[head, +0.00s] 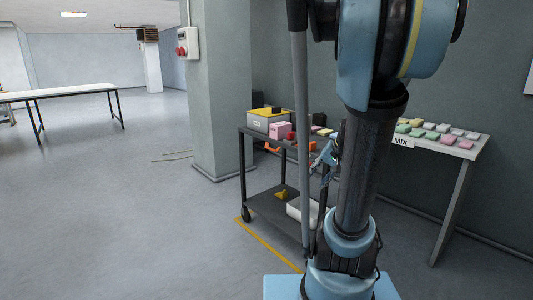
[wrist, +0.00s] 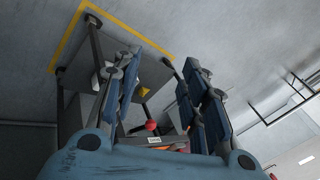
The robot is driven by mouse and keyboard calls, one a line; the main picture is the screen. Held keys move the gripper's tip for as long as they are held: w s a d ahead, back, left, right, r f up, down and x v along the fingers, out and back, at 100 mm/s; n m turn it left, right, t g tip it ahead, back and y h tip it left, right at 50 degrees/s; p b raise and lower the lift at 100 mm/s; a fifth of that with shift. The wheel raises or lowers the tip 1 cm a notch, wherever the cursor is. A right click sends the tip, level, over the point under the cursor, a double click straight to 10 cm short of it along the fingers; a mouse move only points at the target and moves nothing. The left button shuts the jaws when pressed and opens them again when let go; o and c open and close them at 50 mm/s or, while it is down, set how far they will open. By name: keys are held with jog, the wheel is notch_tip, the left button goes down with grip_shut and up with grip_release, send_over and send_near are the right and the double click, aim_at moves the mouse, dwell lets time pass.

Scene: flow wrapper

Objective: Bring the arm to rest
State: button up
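My blue arm stands folded in the right half of the head view, its links upright and close to the camera. My gripper (head: 325,160) is partly hidden behind the arm there, in front of the dark cart (head: 262,202). In the wrist view the two blue fingers of my gripper (wrist: 160,68) stand apart with nothing held between them. Beyond them the cart (wrist: 152,75) appears tilted, with a yellow piece (wrist: 145,91) on its shelf and a red ball-like thing (wrist: 151,125) nearer.
A table (head: 472,153) with coloured blocks and a MIX sign is at right. The floor at left is clear, with a white table (head: 60,93) beyond.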

jog(key=s+f+n+g+h, duration=0.1)
jog(key=s+f+n+h, duration=0.1)
jog(key=s, duration=0.6)
jog(key=s+f+n+g+h, duration=0.1)
jog(key=s+f, duration=0.3)
jog(key=s, duration=0.5)
jog(key=shift+s+n+h, duration=0.3)
jog(key=shift+n+h, duration=0.3)
jog(key=shift+a, duration=0.1)
jog(key=shift+w+f, duration=0.25)
jog(key=shift+w, duration=0.2)
jog(key=shift+c, duration=0.6)
